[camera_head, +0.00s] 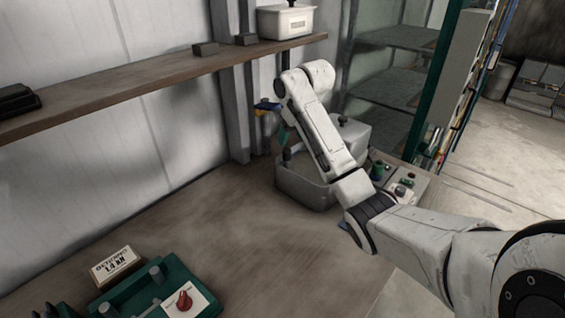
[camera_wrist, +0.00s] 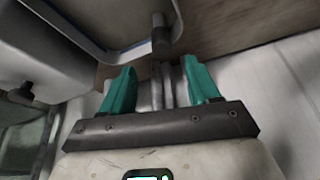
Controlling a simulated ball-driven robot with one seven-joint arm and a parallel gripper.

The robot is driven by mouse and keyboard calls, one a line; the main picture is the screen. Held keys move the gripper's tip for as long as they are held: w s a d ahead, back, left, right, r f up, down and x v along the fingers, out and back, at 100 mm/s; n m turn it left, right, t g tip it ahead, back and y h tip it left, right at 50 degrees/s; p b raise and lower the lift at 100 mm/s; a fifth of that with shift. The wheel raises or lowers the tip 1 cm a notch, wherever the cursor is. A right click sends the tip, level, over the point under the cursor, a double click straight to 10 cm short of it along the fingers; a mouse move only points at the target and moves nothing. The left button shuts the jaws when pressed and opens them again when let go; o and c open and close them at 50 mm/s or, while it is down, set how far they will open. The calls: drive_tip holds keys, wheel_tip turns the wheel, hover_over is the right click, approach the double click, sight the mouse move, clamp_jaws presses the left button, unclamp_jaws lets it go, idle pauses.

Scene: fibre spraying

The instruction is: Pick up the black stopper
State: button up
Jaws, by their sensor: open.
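A small dark stopper-like piece (camera_head: 287,154) stands at the back left rim of the grey tub (camera_head: 305,190). In the wrist view the same dark cylinder (camera_wrist: 160,36) shows beside the tub's rim (camera_wrist: 118,52), just beyond my fingertips. My gripper (camera_wrist: 160,72) has two teal fingers spread apart with nothing between them. In the head view my gripper (camera_head: 283,134) is partly hidden by my arm and sits just above the dark piece, near the wall post.
A grey container with a dark knob (camera_head: 352,135) stands behind my forearm, close to the tub. A wooden shelf (camera_head: 150,80) runs above the bench at left. A green tray (camera_head: 165,277) and a labelled box (camera_head: 116,264) lie front left. The middle bench (camera_head: 215,225) is clear.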

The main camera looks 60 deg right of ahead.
sight(287, 150)
drive_tip(key=x, duration=0.2)
drive_tip(key=shift+w+f, duration=0.15)
drive_tip(key=shift+f, duration=0.1)
drive_tip(key=shift+a+p+x, duration=0.15)
drive_tip(key=shift+p+x, duration=0.3)
drive_tip(key=shift+x, duration=0.85)
drive_tip(key=shift+a+p+x, duration=0.1)
drive_tip(key=shift+p+x, duration=0.3)
drive_tip(key=shift+x, duration=0.9)
drive_tip(key=shift+f, duration=0.1)
drive_tip(key=shift+s, duration=0.2)
drive_tip(key=shift+c, duration=0.4)
clamp_jaws()
